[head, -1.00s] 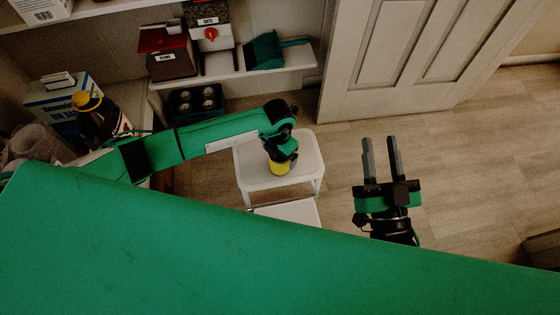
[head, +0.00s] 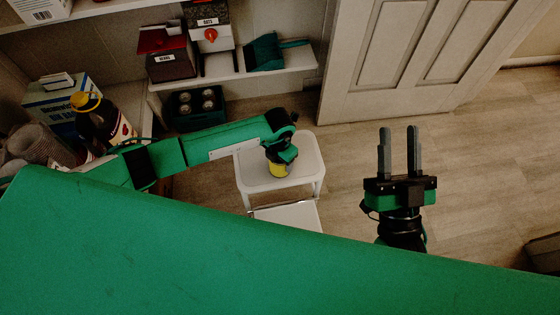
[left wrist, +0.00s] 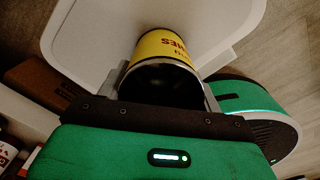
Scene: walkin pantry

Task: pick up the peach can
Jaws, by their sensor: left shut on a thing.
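The peach can (head: 277,171) is yellow and stands on the white step stool's top (head: 309,165), mostly hidden by my left gripper (head: 279,160) above it. In the left wrist view the can (left wrist: 163,47) shows red lettering ending in "HES" and a dark end facing the camera. My left gripper (left wrist: 163,85) has a finger on each side of the can and is shut on it. I cannot tell whether the can is lifted off the stool. My right gripper (head: 399,152) is open and empty over the floor to the right.
A shelf behind holds a beans box (head: 172,60), an oats box (head: 209,28) and a green dustpan (head: 266,53). A dark crate (head: 197,107) with jars sits below. A yellow-capped bottle (head: 102,122) stands at left.

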